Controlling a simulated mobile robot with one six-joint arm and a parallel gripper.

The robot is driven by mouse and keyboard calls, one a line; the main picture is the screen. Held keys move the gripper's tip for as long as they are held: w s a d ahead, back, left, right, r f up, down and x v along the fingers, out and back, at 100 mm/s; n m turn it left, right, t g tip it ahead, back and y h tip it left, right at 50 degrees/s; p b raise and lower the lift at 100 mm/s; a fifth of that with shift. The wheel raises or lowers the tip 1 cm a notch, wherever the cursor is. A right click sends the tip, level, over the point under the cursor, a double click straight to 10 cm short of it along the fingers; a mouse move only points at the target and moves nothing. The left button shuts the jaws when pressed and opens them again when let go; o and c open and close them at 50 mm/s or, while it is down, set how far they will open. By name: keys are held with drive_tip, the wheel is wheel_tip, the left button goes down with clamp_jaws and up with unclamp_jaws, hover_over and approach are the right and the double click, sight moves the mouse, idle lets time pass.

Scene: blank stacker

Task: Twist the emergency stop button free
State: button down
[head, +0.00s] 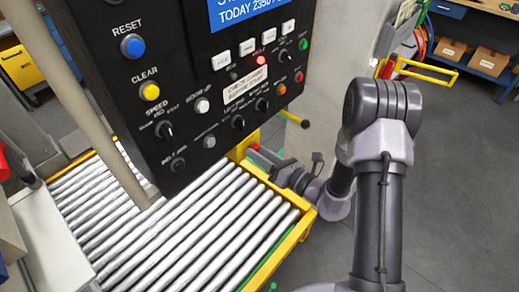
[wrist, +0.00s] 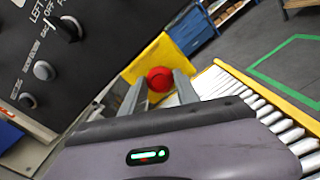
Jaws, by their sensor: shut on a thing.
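The red emergency stop button (wrist: 160,78) shows in the wrist view in front of a yellow plate (wrist: 160,52). My gripper (wrist: 159,84) has one finger on each side of the button and is shut on it. Parts of the button's sides are hidden by the fingers. In the head view my gripper (head: 265,160) reaches in from the right, below the control panel, at the yellow frame beside the rollers. The button is small and mostly hidden there.
The black control panel (head: 185,75) with knobs and coloured buttons hangs close above my gripper. A roller conveyor (head: 185,220) with yellow edges lies below. A black-knobbed lever (head: 292,119) sticks out near my arm. Grey floor (head: 465,190) is open at right.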

drive_tip(key=shift+m+p, duration=0.75)
drive_tip(key=shift+m, duration=0.35)
drive_tip(key=c, duration=0.9)
unclamp_jaws()
drive_tip(key=p+v, duration=0.2)
drive_tip(key=v, duration=1.5)
drive_tip(key=shift+d, duration=0.2)
drive_tip(key=shift+s, duration=0.1)
